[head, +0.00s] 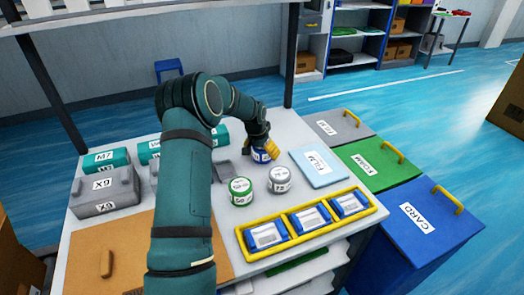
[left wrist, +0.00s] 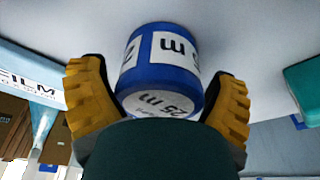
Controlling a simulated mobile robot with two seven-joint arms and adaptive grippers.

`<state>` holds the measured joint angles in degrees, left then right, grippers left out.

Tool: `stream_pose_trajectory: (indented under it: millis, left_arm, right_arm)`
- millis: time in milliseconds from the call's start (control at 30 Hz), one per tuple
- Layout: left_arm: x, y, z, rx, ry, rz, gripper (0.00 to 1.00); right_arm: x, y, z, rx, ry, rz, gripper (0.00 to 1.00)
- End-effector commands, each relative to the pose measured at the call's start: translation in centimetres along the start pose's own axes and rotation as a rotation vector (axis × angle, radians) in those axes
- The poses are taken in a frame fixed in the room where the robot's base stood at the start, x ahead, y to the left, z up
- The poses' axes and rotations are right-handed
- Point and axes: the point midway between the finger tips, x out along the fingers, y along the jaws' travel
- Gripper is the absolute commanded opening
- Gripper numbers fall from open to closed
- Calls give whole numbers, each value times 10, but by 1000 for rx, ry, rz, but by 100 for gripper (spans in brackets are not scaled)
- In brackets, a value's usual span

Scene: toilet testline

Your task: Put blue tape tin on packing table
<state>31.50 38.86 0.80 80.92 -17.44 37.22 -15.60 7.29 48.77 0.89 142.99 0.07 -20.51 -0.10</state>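The blue tape tin (head: 262,156) stands on the table at the back, partly hidden by my left gripper (head: 263,146). In the left wrist view the blue tin (left wrist: 162,60) has white labels and "25 m" on its end. It lies between the two yellow fingers of my left gripper (left wrist: 160,100), with one finger close on each side. I cannot tell whether the fingers press on it. The tin appears to rest on the white tabletop. The packing table (head: 225,228) carries it and other goods. My right gripper is not in view.
A green-labelled tin (head: 241,191) and a grey tin (head: 280,180) stand close in front. A yellow tray (head: 312,222) holds several blue packs. A pale blue film pack (head: 318,166) lies right. Grey and teal boxes (head: 105,193) stand left. Lidded bins (head: 428,225) flank the table's right side.

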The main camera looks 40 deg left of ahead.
Motion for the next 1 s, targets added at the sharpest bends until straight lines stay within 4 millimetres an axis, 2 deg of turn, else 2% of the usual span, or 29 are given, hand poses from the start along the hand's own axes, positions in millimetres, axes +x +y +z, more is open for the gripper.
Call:
stream_pose_trajectory:
  millis: [267, 433, 800, 1000]
  left_arm:
    - [0, 0, 0, 0, 0, 0, 100]
    - [-12, 0, -1, 0, 2, -1, 100]
    - [-84, 0, -2, 2, 3, -1, 100]
    - [-112, 0, -1, 0, 2, 0, 100]
  right_arm:
    - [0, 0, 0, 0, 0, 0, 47]
    - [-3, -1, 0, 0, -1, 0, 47]
    - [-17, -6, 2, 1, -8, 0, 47]
    - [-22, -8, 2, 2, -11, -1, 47]
